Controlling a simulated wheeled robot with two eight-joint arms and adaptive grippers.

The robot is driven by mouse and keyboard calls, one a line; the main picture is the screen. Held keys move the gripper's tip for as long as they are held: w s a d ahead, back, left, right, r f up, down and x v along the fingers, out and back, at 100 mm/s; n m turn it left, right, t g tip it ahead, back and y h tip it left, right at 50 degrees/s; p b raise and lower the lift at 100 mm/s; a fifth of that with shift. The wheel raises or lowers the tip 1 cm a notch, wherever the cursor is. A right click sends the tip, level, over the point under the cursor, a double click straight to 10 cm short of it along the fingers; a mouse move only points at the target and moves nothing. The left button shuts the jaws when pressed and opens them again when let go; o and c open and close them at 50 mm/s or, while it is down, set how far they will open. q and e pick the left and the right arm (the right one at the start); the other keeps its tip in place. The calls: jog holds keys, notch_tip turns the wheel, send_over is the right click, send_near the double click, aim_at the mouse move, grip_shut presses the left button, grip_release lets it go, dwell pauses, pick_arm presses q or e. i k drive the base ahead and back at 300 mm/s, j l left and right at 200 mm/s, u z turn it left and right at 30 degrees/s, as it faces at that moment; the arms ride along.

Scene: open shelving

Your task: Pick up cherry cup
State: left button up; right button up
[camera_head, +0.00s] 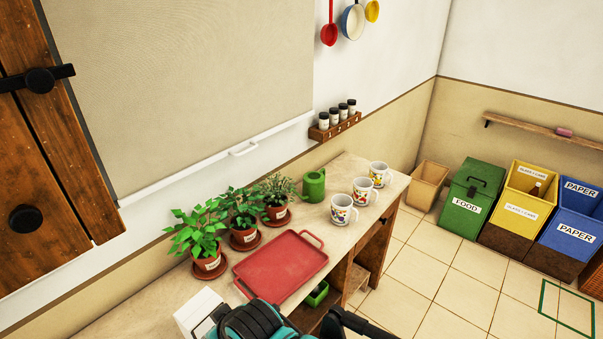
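Three white mugs with coloured prints stand upright in a row near the right end of the counter. The near mug (342,211) has a multicoloured print, the middle mug (362,191) shows reddish marks, and the far mug (379,174) shows yellow and other colours. The prints are too small to tell which one is the cherry cup. Dark and teal parts of my own body show at the bottom edge, well short of the mugs. No gripper fingertips can be made out.
A red tray (281,267) lies on the counter (150,303), left of the mugs. Potted plants (207,243) and a green watering can (314,186) stand along the back. A spice rack (335,125) hangs on the wall. Recycling bins (472,184) stand at right; floor before them is clear.

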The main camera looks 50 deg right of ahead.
aim_at(365, 194)
jog(key=z, duration=2.15)
jog(key=i+l+u, duration=0.1)
jog(key=i+l, duration=0.35)
jog(key=i+l+u, duration=0.15)
jog(key=i+l, duration=0.3)
jog(key=l, duration=0.15)
